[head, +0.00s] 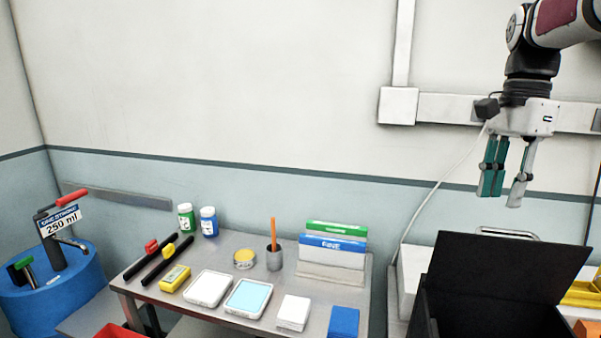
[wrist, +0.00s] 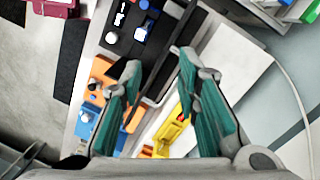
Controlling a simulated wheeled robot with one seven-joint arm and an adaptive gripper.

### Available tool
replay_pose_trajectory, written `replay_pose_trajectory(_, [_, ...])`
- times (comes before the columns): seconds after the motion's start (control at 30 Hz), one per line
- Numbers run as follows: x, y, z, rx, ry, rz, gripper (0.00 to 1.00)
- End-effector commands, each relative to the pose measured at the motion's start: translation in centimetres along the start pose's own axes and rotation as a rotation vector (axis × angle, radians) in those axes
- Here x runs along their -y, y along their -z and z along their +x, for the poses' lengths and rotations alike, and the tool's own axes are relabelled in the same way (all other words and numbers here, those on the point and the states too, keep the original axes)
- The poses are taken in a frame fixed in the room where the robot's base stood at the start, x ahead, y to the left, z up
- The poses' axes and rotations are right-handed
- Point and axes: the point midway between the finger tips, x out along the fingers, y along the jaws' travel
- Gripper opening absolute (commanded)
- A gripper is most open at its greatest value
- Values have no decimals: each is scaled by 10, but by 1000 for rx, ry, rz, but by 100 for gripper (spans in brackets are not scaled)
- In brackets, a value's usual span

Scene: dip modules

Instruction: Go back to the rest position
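My gripper (head: 505,196) hangs from my raised arm at the upper right of the head view, pointing down. It is high above the open black case (head: 508,268) and in front of the wall. In the wrist view, the two teal-padded fingers of my gripper (wrist: 160,64) are spread apart with nothing between them. Below them lie an orange module (wrist: 98,82) and a yellow piece (wrist: 180,122), both apart from the fingers.
A grey table (head: 140,286) holds bottles (head: 209,222), a pencil cup (head: 274,258), trays (head: 208,289), boxes (head: 343,322) and a file holder (head: 331,272). A blue drum (head: 50,292) stands at the left. The air around my gripper is clear.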

Motion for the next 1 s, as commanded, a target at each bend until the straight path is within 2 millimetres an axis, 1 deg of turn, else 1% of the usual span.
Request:
replay_pose_trajectory(0.03, [-9, -12, -1, -8, 28, -65, 30])
replay_pose_trajectory(0.27, [-42, -57, 10, -79, 144, -388, 30])
replay_pose_trajectory(0.47, [-73, -95, 29, -173, 226, -670, 30])
replay_pose_trajectory(0.6, [-95, -120, 48, -256, 272, -867, 30])
replay_pose_trajectory(0.8, [-124, -147, 83, -392, 315, -1131, 30])
replay_pose_trajectory(0.9, [-135, -155, 98, -454, 324, -1233, 30])
replay_pose_trajectory(1.0, [-142, -160, 109, -499, 328, -1304, 30])
